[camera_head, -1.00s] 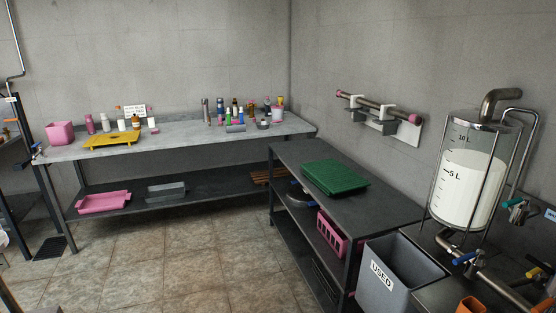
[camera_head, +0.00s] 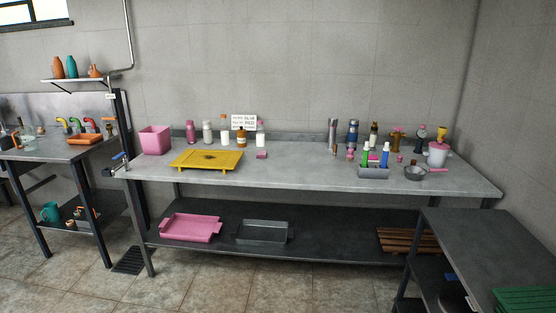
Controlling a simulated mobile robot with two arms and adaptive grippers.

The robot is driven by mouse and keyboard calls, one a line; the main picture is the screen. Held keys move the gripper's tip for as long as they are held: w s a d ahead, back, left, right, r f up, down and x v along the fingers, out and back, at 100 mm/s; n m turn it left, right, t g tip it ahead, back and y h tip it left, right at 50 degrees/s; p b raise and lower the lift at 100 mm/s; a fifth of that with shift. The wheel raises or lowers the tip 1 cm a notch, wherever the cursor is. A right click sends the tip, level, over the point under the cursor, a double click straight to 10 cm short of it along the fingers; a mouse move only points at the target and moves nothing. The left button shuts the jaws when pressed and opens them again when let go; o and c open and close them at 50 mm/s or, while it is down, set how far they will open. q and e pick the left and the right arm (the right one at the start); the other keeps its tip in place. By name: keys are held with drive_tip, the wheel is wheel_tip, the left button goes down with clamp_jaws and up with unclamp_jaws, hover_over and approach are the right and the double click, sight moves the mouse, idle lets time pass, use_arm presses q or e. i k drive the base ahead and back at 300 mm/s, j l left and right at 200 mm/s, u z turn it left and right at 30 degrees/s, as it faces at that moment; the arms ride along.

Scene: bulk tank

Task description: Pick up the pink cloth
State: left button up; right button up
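I cannot make out a pink cloth for certain. A small pink block-like item (camera_head: 261,155) lies on the grey worktop (camera_head: 320,177), right of the yellow tray; it is too small to tell whether it is folded cloth. Other pink things are a square bin (camera_head: 155,140) at the worktop's left end and a tray (camera_head: 190,228) on the shelf below. Neither of my grippers is in view.
Bottles stand along the worktop's back. A yellow raised tray (camera_head: 206,160) and a grey caddy (camera_head: 373,173) sit on it. A dark table (camera_head: 490,245) stands at front right, a sink bench (camera_head: 50,150) at left. The tiled floor (camera_head: 270,285) in front is clear.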

sight(261, 154)
drive_tip(key=i+j, duration=0.6)
drive_tip(key=i+j+z, duration=0.15)
drive_tip(key=i+j, duration=0.4)
drive_tip(key=j, duration=0.1)
